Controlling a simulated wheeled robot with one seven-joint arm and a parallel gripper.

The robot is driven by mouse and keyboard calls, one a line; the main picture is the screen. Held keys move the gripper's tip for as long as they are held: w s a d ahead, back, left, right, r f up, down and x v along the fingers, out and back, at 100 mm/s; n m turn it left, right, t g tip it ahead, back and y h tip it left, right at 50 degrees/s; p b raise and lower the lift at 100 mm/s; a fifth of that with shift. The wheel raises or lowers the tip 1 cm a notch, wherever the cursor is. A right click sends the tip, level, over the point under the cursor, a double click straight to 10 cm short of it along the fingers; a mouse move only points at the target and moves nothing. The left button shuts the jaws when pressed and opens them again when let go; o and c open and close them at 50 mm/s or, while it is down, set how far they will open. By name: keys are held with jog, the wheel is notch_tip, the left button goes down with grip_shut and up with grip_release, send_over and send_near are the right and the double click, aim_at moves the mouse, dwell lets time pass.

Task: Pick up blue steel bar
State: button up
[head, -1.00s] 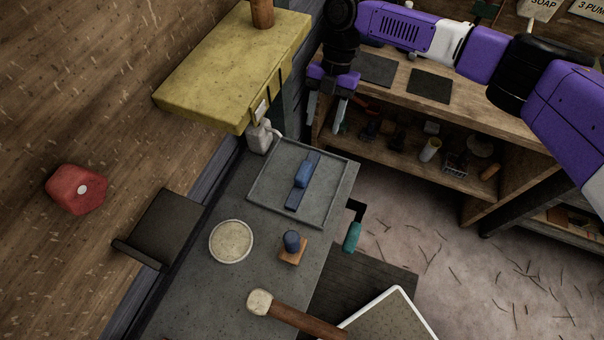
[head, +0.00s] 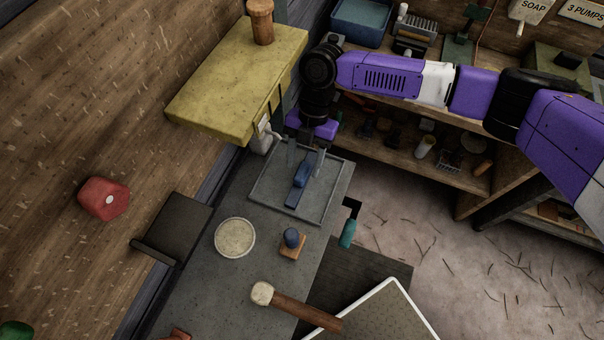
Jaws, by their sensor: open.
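The blue steel bar (head: 293,198) lies in a shallow grey tray (head: 331,213) on the grey bench. A raised blue block (head: 302,174) sits at the middle of its length. My gripper (head: 304,165) is over the far part of the tray, pointing down. Its two grey fingers are apart, one to each side of the bar's far end in the picture. The fingers hold nothing. I cannot tell how high the fingertips are above the tray. The far end of the bar is partly hidden by my gripper.
A yellow box (head: 235,85) stands close on the left of my arm. Nearer on the bench are a round pale dish (head: 235,238), a blue knob on a wooden base (head: 292,242) and a mallet (head: 290,303). A wooden shelf (head: 380,147) with several items stands behind.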

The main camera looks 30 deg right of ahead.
aim_at(302, 170)
jog(key=x, duration=0.3)
jog(key=shift+f, duration=0.15)
grip_shut()
dwell(0.3)
jog(key=shift+r, duration=0.6)
jog(key=shift+r+b, duration=0.35)
jog(key=shift+r, duration=0.65)
jog(key=w+d+b, duration=0.6)
jog(key=w+d, duration=0.4)
jog(key=d, duration=0.4)
jog(key=shift+w+d+r, duration=0.2)
jog(key=shift+w+d, duration=0.05)
jog(key=shift+w, duration=0.05)
